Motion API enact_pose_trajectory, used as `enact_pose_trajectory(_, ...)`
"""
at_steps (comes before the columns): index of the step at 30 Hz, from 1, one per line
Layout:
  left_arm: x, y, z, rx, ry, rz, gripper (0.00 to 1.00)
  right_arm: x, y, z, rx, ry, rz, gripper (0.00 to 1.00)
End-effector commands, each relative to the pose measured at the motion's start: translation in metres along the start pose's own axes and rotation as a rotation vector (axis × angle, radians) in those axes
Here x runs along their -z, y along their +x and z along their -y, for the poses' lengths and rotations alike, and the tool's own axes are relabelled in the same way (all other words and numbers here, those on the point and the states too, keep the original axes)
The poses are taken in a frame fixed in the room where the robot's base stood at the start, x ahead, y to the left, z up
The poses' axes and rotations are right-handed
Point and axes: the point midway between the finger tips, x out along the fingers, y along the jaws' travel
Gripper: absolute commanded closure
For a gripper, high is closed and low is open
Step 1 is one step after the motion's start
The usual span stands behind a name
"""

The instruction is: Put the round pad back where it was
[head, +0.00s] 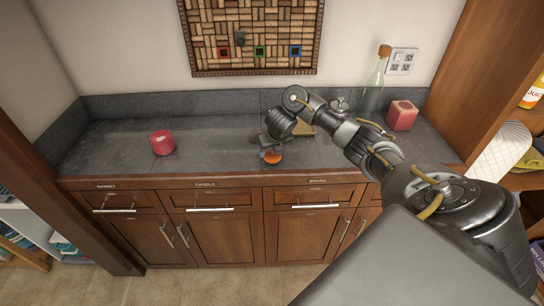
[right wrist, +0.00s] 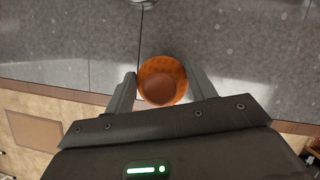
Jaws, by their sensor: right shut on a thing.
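My right gripper (head: 270,154) is low over the front part of the grey counter. Its fingers stand on either side of a small round orange thing (head: 272,157) and are shut on it. In the right wrist view the orange thing (right wrist: 162,81) sits between the two fingers (right wrist: 161,92) and looks like a shallow cup with a raised rim and a browner inside. I cannot tell whether it touches the counter. I cannot make out a separate flat round pad for certain. My left gripper is not in view.
The counter (head: 215,138) has free room left of my gripper. A round red candle (head: 162,143) stands at the left. A tan board (head: 304,129) lies partly hidden behind my arm. A clear bottle (head: 374,82) and a square red candle (head: 402,116) stand at the back right.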

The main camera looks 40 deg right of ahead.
Motion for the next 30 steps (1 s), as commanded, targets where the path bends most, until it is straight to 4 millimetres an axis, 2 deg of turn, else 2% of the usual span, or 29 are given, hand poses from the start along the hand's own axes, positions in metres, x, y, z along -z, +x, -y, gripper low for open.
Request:
enact_pose_trajectory(1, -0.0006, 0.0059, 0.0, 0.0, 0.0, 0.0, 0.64, 0.0057, 0.01, -0.0006, -0.002, 0.002, -0.004, 0.66)
enact_pose_trajectory(4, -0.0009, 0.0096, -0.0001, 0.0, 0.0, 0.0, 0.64, 0.0081, 0.0176, -0.0007, -0.002, 0.002, -0.002, 0.66)
enact_pose_trajectory(14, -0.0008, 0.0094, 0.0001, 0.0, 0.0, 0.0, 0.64, 0.0079, 0.0185, 0.0002, 0.0, 0.0, 0.0, 0.66)
enact_pose_trajectory(15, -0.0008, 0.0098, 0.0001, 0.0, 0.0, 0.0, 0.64, 0.0082, 0.019, 0.0002, 0.0, -0.001, 0.0, 0.43)
enact_pose_trajectory(20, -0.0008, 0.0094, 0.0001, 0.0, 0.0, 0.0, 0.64, 0.0079, 0.0185, 0.0001, 0.0, 0.0, 0.0, 0.22)
enact_pose_trajectory(30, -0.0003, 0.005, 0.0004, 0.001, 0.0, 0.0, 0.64, 0.0062, 0.0131, 0.0003, 0.001, -0.001, 0.002, 0.22)
